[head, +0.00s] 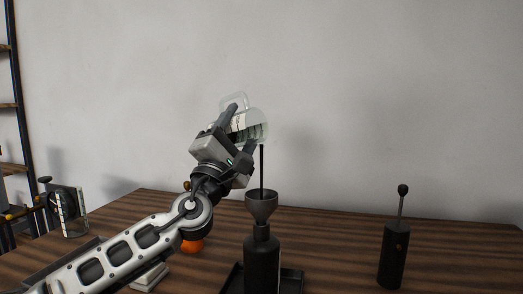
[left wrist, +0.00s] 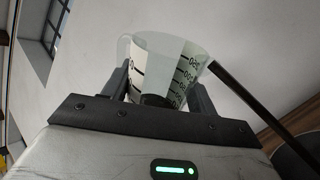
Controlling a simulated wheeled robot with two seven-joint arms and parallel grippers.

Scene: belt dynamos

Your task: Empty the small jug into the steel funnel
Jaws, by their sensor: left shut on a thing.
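The small jug (head: 251,124) is clear with a printed measuring scale. My left gripper (head: 237,126) is shut on it and holds it tipped over in the air, above the funnel. The left wrist view shows the jug (left wrist: 165,62) between the two fingers (left wrist: 158,92), with dark liquid inside. A thin dark stream (head: 262,168) runs from the jug's lip straight down into the steel funnel (head: 262,204); it also shows in the left wrist view (left wrist: 250,100). The funnel stands upright in a dark bottle (head: 262,262). My right gripper is not in view.
The bottle stands on a black tray (head: 292,281) on the brown wooden table (head: 335,240). A black cylinder with a knobbed rod (head: 393,258) stands at right. An orange round thing (head: 192,246) and a pale flat block (head: 149,278) lie near my arm. A framed device (head: 70,211) stands at left.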

